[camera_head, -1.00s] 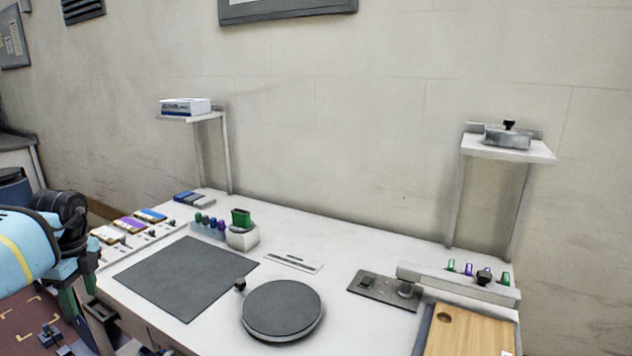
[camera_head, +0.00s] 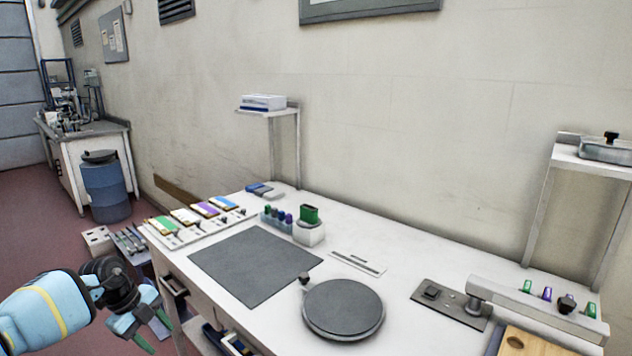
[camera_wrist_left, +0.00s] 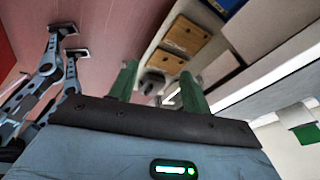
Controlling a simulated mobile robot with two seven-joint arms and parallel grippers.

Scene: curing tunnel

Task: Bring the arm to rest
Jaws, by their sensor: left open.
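My left arm comes in at the lower left of the head view. Its left gripper (camera_head: 150,333) points down beside the left end of the white workbench (camera_head: 235,310), apart from the bench top. In the left wrist view the two green fingers of the left gripper (camera_wrist_left: 158,88) stand apart with nothing between them, so it is open and empty. My right gripper is in neither view.
The bench bears a dark mat (camera_head: 255,265), a round grey plate (camera_head: 343,308), a row of coloured cards (camera_head: 205,209) and a green-topped white block (camera_head: 309,232). A blue barrel (camera_head: 106,190) stands back left. Red floor (camera_head: 40,225) is open left of the bench.

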